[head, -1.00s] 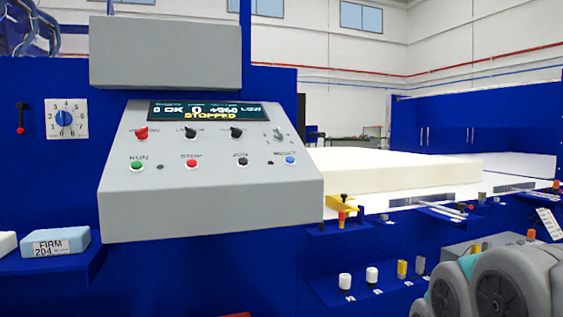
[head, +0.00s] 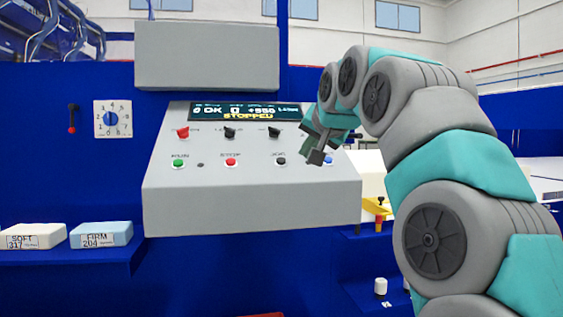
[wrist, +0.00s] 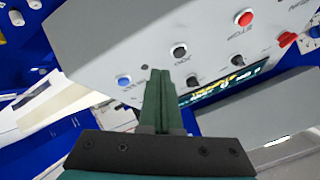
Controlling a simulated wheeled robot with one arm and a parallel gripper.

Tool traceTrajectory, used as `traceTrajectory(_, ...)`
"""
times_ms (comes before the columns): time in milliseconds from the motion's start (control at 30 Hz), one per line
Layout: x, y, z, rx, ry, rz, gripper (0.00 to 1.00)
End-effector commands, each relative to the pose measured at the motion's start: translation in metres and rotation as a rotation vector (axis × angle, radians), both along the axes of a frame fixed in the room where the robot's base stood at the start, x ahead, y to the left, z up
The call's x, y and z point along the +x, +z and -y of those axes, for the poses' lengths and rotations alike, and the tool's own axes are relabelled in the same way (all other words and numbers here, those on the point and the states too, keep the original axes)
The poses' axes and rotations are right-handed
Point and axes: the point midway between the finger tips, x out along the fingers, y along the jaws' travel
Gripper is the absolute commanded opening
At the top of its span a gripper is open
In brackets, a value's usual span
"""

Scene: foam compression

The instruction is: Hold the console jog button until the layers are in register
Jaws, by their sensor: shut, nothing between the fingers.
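The grey console (head: 250,205) has a sloped panel with a display (head: 245,110) that reads STOPPED. The black JOG button (head: 279,161) is on the lower row, between the red STOP button (head: 231,161) and the blue RESET button (head: 328,160). My gripper (head: 318,155) is shut and empty, in front of the panel's right part, just right of the JOG button. In the wrist view the shut fingers (wrist: 160,75) point at the panel, between the JOG button (wrist: 180,51) and the blue button (wrist: 124,80). I cannot tell any contact. The foam layers are mostly hidden behind my arm.
A green RUN button (head: 178,165) and several knobs share the panel. Foam blocks marked SOFT (head: 38,236) and FIRM (head: 101,234) lie on a blue shelf at left. A yellow bracket (head: 377,207) juts out right of the console.

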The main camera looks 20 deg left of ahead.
Motion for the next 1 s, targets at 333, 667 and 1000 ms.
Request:
traceTrajectory(333, -0.006, 0.066, -0.039, 0.211, -0.011, 0.106, 0.0)
traceTrajectory(667, -0.009, 0.074, -0.041, 0.233, -0.013, 0.117, 0.0)
traceTrajectory(1000, -0.006, 0.067, -0.042, 0.233, -0.012, 0.116, 0.0)
